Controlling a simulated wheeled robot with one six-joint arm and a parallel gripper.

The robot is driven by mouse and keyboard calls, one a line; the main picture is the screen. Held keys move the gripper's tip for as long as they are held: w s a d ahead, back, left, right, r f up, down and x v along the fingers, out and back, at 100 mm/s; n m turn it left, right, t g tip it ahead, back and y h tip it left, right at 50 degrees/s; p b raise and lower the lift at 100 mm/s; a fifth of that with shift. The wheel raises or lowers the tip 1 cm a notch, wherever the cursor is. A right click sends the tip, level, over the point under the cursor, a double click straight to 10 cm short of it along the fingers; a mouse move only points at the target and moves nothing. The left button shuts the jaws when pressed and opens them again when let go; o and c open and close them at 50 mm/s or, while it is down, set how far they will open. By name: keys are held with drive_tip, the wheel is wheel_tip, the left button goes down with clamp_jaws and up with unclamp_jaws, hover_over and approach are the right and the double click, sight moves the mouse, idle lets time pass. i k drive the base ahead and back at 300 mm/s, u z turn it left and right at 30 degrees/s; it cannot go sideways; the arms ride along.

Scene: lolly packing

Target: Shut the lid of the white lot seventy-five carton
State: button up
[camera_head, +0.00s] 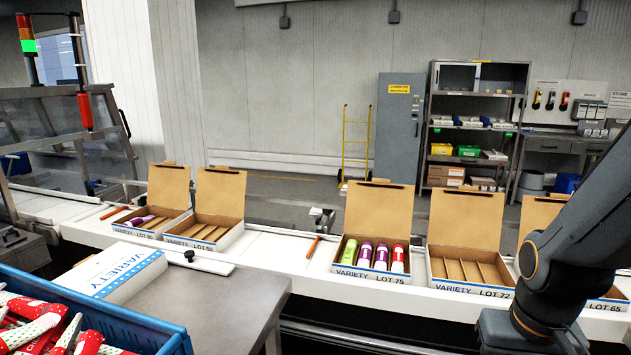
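The white lot 75 carton (372,282) stands on the white conveyor right of centre in the head view, its front label reading "VARIETY LOT 75". Its lid (378,210) stands open at the back, tilted slightly backward, brown inner face toward me. In its compartments lie a green-wrapped lolly (349,251), two purple ones (372,256) and a red one (398,258). My dark arm comes in from the right, in front of the cartons there. My gripper is not in view.
Right of it stand the open, empty lot 72 carton (472,289) and the partly hidden lot 65 carton (609,304). Two open cartons (205,243) stand at left. A closed variety carton (113,268) lies on the near table, beside a blue crate (130,327) of lollies.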

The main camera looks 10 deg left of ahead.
sight(379, 207)
drive_tip(key=u, duration=0.4)
drive_tip(key=i, duration=0.95)
drive_tip(key=u, duration=0.05)
